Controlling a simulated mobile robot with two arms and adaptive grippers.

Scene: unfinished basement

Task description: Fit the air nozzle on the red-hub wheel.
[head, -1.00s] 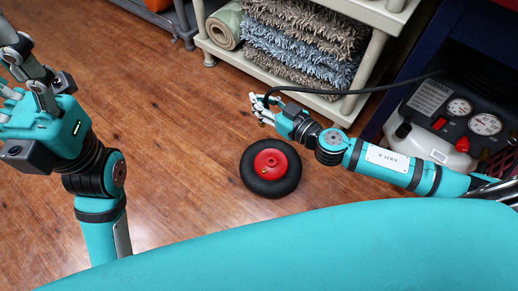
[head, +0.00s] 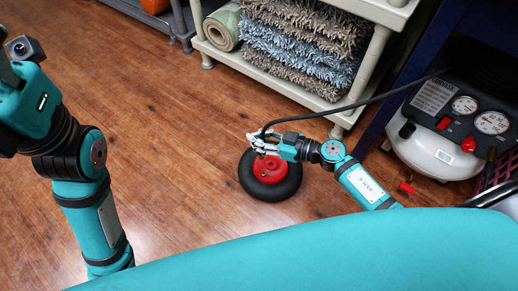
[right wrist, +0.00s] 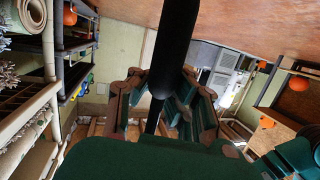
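The red-hub wheel (head: 270,189) lies flat on the wood floor, a black tyre around a red hub (head: 272,168). My right gripper (head: 257,142) is over the wheel's far side, partly covering the tyre and the hub's far edge. It is shut on the air nozzle end of a black hose (head: 352,106); the nozzle tip is hidden by the fingers. In the right wrist view the thick black nozzle (right wrist: 175,45) runs between my right fingers (right wrist: 160,110). Whether it touches the wheel's valve cannot be told. My left gripper is cut off at the left edge.
The air compressor (head: 440,150) with two gauges stands at the right, and the hose comes from its side. A cream shelf (head: 285,82) with folded rugs and a green roll stands behind the wheel. The floor left of the wheel is clear.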

